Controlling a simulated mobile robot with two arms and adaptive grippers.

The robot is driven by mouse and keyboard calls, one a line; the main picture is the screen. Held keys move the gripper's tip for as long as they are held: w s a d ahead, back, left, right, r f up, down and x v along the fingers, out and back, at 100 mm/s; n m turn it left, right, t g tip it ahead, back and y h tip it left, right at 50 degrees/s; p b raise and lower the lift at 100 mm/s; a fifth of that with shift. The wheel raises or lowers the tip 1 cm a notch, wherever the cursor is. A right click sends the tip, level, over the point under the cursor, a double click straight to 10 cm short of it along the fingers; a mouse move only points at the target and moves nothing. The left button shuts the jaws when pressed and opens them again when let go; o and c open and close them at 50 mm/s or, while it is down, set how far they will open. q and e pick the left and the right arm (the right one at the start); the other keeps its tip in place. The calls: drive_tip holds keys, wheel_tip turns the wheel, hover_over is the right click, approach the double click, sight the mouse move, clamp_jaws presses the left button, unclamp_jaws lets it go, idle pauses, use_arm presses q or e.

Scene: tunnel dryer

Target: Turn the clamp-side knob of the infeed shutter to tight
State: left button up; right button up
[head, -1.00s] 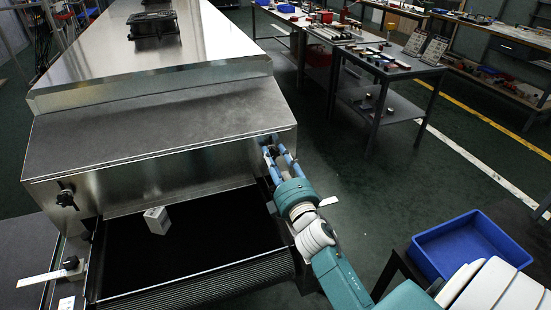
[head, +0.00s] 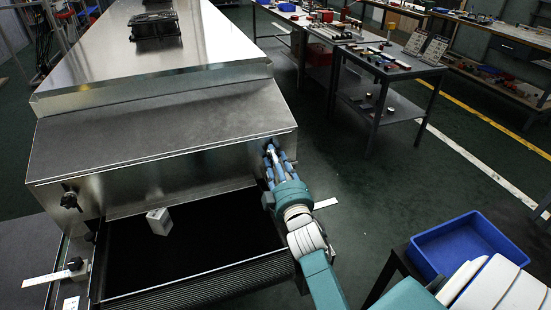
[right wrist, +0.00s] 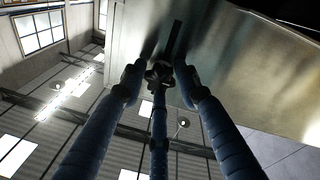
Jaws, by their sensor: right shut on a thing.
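The dryer's infeed end is a steel hood with a front shutter plate (head: 150,185) above a black belt (head: 200,240). My right gripper (head: 270,152) is at the plate's right end. In the right wrist view, my right gripper (right wrist: 159,82) has its blue fingers closed around a dark knob (right wrist: 160,72) on the steel face, below a dark vertical slot (right wrist: 174,38). The fingers hide this knob in the head view. Its tightness cannot be told. A second black knob (head: 69,199) is on the plate's left end, untouched. My left gripper is not in view.
A pale block (head: 159,221) stands on the belt below the shutter. Another black knob (head: 74,264) is on the left belt-side rail, by a white strip (head: 45,279). A blue bin (head: 468,246) stands at the right.

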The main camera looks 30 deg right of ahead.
drive_tip(key=shift+r, duration=0.15)
idle(0.3)
drive_tip(key=o, duration=1.1)
drive_tip(key=shift+a, duration=0.1)
drive_tip(key=v, duration=0.7)
drive_tip(key=shift+s, duration=0.25)
drive_tip(key=shift+a+f, duration=0.15)
drive_tip(key=shift+f, duration=0.05)
